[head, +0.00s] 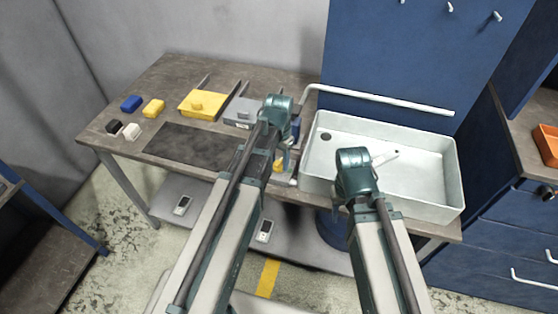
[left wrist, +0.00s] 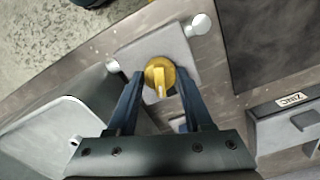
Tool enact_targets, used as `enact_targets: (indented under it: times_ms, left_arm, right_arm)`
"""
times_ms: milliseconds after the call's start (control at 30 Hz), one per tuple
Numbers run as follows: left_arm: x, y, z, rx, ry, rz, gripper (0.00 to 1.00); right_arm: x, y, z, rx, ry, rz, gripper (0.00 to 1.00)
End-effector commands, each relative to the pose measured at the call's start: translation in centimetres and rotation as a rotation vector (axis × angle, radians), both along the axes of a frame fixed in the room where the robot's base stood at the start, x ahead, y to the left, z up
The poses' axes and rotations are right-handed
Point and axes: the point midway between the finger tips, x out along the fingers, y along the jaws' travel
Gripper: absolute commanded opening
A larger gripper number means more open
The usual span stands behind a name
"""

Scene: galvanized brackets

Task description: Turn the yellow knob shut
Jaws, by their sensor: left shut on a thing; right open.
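The yellow knob (left wrist: 160,73) is a round disc with a raised bar, which lies nearly up-and-down in the left wrist view. It sits on a grey square plate (left wrist: 158,47) with pale pipe ends at two corners. The two dark fingers of my left gripper (left wrist: 162,90) are around the knob and shut on it. In the head view the knob (head: 278,165) shows only partly, beside my left gripper (head: 286,160) at the bench's front edge. My right gripper (head: 358,182) is over the sink's front left; its fingers are mostly hidden by my arm.
Yellow (head: 201,103) and grey (head: 238,117) trays stand at the back. Small blocks (head: 131,103) sit at the left. A dark mat (head: 185,147) lies clear.

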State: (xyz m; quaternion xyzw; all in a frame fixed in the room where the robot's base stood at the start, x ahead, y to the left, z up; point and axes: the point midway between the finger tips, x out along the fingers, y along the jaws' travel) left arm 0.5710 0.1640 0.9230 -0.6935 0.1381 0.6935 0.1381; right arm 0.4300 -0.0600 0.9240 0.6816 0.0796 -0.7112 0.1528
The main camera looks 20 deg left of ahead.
Motion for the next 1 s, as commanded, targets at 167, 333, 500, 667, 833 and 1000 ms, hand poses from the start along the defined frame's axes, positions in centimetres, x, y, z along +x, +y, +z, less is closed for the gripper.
enact_targets:
  times_ms: [167,333,500,667,833,1000]
  left_arm:
    - [0.01,-0.01,-0.01,0.000,0.000,0.139,0.00]
    - [0.01,0.00,-0.01,0.000,0.000,0.245,0.00]
    - [0.01,-0.01,-0.01,0.000,0.000,0.316,0.00]
    - [0.00,-0.01,-0.01,0.000,0.000,0.355,0.00]
    - [0.00,-0.01,-0.01,0.000,0.000,0.373,0.00]
    - [0.00,-0.01,-0.01,0.000,0.000,0.376,0.00]
  right_arm:
    - [0.00,0.00,-0.01,0.000,0.000,0.000,0.50]
    - [0.00,0.00,-0.01,0.000,0.000,0.000,0.50]
    - [0.00,0.00,-0.01,0.000,0.000,0.000,0.50]
    - [0.00,0.00,-0.01,0.000,0.000,0.000,0.50]
    - [0.00,0.00,-0.01,0.000,0.000,0.000,0.50]
    - [0.00,0.00,-0.01,0.000,0.000,0.000,0.50]
